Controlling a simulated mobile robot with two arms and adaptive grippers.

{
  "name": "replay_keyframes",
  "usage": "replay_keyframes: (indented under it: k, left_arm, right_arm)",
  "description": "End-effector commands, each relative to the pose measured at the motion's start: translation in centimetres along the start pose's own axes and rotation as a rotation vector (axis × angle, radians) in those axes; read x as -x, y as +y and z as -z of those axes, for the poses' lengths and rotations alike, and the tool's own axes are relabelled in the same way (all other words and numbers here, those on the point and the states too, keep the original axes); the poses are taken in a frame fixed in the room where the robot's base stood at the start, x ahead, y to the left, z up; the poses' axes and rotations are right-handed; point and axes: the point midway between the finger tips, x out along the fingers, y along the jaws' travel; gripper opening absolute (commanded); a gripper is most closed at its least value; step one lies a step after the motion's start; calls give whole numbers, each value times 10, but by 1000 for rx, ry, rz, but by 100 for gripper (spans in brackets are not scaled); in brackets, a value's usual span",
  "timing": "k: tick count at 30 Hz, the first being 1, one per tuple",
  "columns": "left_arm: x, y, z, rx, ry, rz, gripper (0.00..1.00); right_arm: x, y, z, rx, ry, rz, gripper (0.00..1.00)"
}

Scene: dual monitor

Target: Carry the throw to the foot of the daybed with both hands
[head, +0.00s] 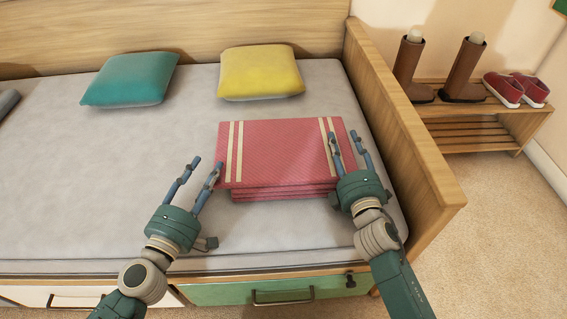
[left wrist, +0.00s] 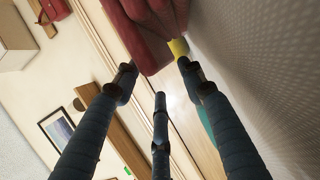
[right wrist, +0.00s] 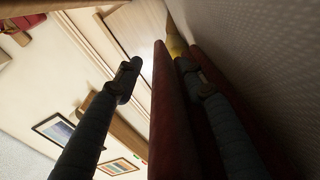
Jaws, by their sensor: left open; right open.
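The throw (head: 280,150) is a folded red stack with pairs of cream stripes, lying flat on the daybed mattress (head: 140,200) near its right end. My left gripper (head: 206,165) is open at the throw's left edge, with one finger close to the corner. In the left wrist view the throw (left wrist: 148,38) shows at the top, by the fingertips. My right gripper (head: 343,134) is open at the throw's right edge. In the right wrist view the throw's red layers (right wrist: 170,115) show between the spread fingers; contact cannot be told.
A yellow cushion (head: 260,72) and a teal cushion (head: 130,80) lie along the backrest. The wooden end panel (head: 405,120) rises just right of the throw. Beyond it, a shoe bench (head: 480,125) holds boots and red shoes.

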Motion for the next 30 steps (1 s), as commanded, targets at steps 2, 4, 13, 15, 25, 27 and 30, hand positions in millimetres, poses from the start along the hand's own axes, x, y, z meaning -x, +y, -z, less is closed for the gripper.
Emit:
replay_keyframes:
  k: [2,4,13,15,25,27,30]
  left_arm:
    - [13,-1,0,4,2,2,40]
    - [21,0,0,4,2,0,40]
    - [36,0,0,-1,1,0,40]
    - [36,0,0,-1,1,0,40]
    - [36,0,0,-1,1,0,40]
    - [36,0,0,-1,1,1,40]
    - [36,0,0,-1,1,1,40]
  right_arm:
    - [0,0,0,0,0,0,40]
    - [0,0,0,0,0,0,40]
    - [6,-1,0,0,0,2,40]
    - [15,-1,0,-1,0,2,40]
    - [83,-2,0,-3,-2,4,40]
    - [95,-2,0,-2,-2,4,40]
    - [108,-1,0,-2,-2,2,40]
